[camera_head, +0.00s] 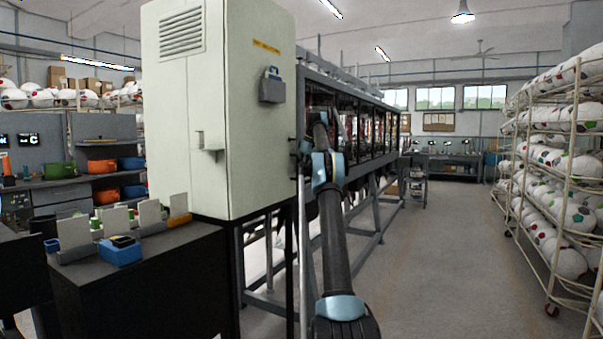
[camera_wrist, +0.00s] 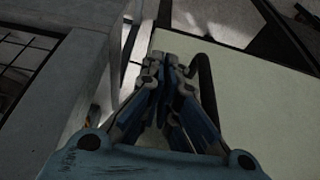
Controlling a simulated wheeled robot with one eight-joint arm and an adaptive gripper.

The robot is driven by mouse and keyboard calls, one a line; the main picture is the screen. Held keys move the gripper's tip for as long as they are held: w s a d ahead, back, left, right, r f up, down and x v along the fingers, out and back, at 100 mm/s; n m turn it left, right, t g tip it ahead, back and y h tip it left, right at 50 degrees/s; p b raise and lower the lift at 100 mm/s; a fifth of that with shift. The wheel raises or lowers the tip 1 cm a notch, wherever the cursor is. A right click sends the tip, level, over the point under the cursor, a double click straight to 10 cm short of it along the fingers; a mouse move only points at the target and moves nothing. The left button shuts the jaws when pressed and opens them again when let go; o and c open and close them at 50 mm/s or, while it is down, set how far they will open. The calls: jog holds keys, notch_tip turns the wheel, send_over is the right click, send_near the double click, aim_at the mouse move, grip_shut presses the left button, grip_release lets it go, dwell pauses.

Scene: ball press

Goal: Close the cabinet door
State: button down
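The pale green cabinet (camera_head: 240,150) stands left of centre in the head view, with a vent and a small latch (camera_head: 209,142) on its left face. Its right face carries a yellow label and a grey-blue box (camera_head: 271,88). I cannot tell how far the door is open; no clear gap shows. My arm reaches forward along the cabinet's right side, and my gripper is not clear in this view. In the wrist view my gripper (camera_wrist: 163,62) has its fingers together, over the edge of a pale panel (camera_wrist: 260,115). A dark curved bar (camera_wrist: 207,85) lies beside them. Contact is unclear.
A black bench (camera_head: 150,275) with a blue box (camera_head: 120,251) stands at the front left. A long framed machine (camera_head: 350,120) runs behind the cabinet. A rack of balls (camera_head: 555,180) stands at right. The aisle floor (camera_head: 440,270) between is clear.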

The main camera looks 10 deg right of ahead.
jog(key=shift+w+a+r, duration=0.1)
jog(key=shift+w+a, duration=0.15)
jog(key=shift+a, duration=0.35)
jog(key=shift+s+d, duration=4.05)
jog(key=shift+d, duration=1.4)
jog(key=s+a+r+m, duration=0.2)
jog(key=s+a, duration=0.2)
jog(key=s, duration=0.4)
jog(key=s+a+r+m, duration=0.1)
jog(key=s+a+r, duration=0.1)
jog(key=s+a, duration=0.45)
jog(key=s+a+f+m+h, duration=0.1)
jog(key=s+a+f, duration=0.15)
jog(key=s, duration=0.75)
jog(key=s+a+f+m+h, duration=0.1)
jog(key=s+f, duration=0.2)
jog(key=s, duration=0.7)
jog(key=s+a+f+m, duration=0.2)
jog(key=s+f, duration=1.2)
jog(key=s, duration=0.3)
jog(key=s+a+f+m+h, duration=0.1)
jog(key=s+f+m, duration=0.2)
jog(key=s+f, duration=1.2)
jog(key=shift+s+a+f, duration=0.25)
jog(key=shift+s+a, duration=0.1)
jog(key=shift+s, duration=0.5)
